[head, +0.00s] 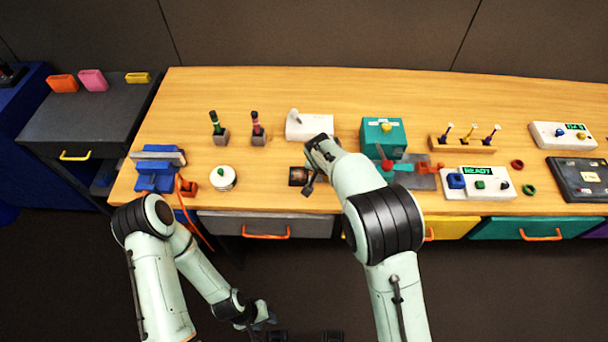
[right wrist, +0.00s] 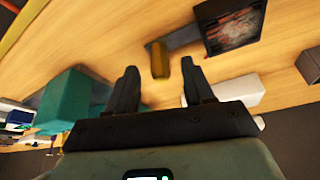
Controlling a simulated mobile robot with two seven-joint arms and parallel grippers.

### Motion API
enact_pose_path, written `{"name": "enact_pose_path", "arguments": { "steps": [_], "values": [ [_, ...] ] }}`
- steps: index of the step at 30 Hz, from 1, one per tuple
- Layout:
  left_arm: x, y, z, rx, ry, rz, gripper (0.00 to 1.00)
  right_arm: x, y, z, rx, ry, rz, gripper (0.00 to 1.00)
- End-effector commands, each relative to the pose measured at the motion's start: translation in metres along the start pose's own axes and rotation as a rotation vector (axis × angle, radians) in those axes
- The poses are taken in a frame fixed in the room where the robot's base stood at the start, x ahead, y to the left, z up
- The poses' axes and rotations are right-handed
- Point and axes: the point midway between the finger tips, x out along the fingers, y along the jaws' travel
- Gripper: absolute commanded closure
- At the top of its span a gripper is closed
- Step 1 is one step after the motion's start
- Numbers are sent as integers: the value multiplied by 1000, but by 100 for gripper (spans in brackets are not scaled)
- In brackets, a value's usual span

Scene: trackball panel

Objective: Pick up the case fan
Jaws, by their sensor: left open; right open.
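The case fan looks to be the dark square piece (head: 299,176) near the front edge of the table, left of my right gripper. In the right wrist view it is the dark square frame with a reddish pattern (right wrist: 232,27), beyond the fingertips and to the right. My right gripper (right wrist: 160,75) is open, with nothing held between its fingers; in the head view it is partly hidden by its own arm. My left gripper (head: 264,320) is open, low in front of the table, away from the fan.
A white box (head: 312,127) stands behind the fan, and a teal box (head: 383,136) to the right. A round white tin (head: 222,178) is to the left. A small brown block (right wrist: 160,60) lies beyond my right fingers. Bare wood lies between the fan and tin.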

Motion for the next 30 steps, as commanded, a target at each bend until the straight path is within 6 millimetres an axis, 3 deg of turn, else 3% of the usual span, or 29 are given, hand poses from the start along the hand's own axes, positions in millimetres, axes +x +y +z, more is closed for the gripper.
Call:
{"name": "enact_pose_path", "arguments": {
  "steps": [6,13,14,18,30],
  "values": [
    [-6,3,-3,2,5,2,57,24,0,-2,0,1,-1,48],
    [-6,3,-3,2,4,1,57,26,0,-1,1,1,-2,48],
    [-6,3,-3,1,4,1,57,26,0,-1,1,1,-2,51],
    [-6,3,-3,2,4,1,57,26,0,-1,1,1,-2,97],
    [-6,3,-3,1,4,1,57,19,0,-4,1,3,-3,100]
  ]
}}
